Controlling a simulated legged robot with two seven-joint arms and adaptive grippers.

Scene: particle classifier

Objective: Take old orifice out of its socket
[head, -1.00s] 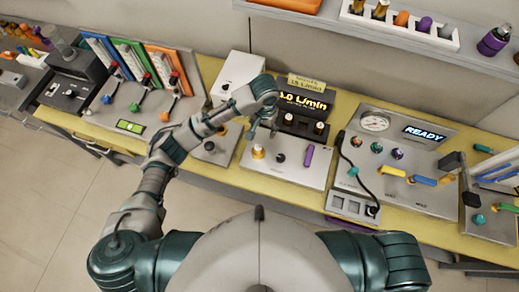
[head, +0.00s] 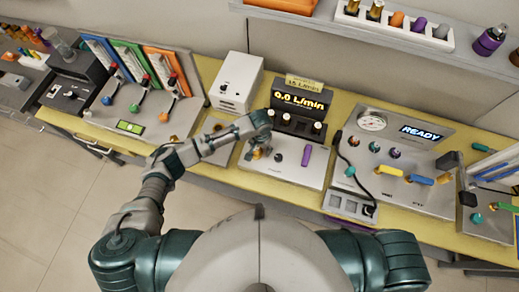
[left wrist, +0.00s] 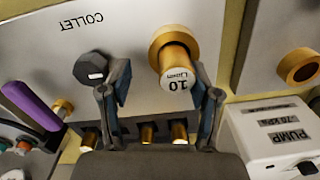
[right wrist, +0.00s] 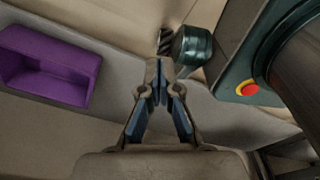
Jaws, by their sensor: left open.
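The old orifice (left wrist: 175,64) is a gold cylinder with a white end marked 10 L/min. It sits in a round gold socket (left wrist: 172,38) on the light panel marked COLLET. My left gripper (left wrist: 160,84) is open, with its two fingers apart near the orifice; the orifice lies closer to the right finger in the left wrist view. I cannot tell whether they touch. In the head view my left gripper (head: 262,148) is low over the panel and partly hides the orifice. My right gripper (right wrist: 158,78) looks shut and empty, away from the panel.
A dark hex knob (left wrist: 90,68) and a purple handle (left wrist: 32,106) stand beside the orifice. Behind are a display (head: 300,100) reading 0.0 L/min and a white pump box (head: 236,82). A purple bin (right wrist: 48,66) is in the right wrist view.

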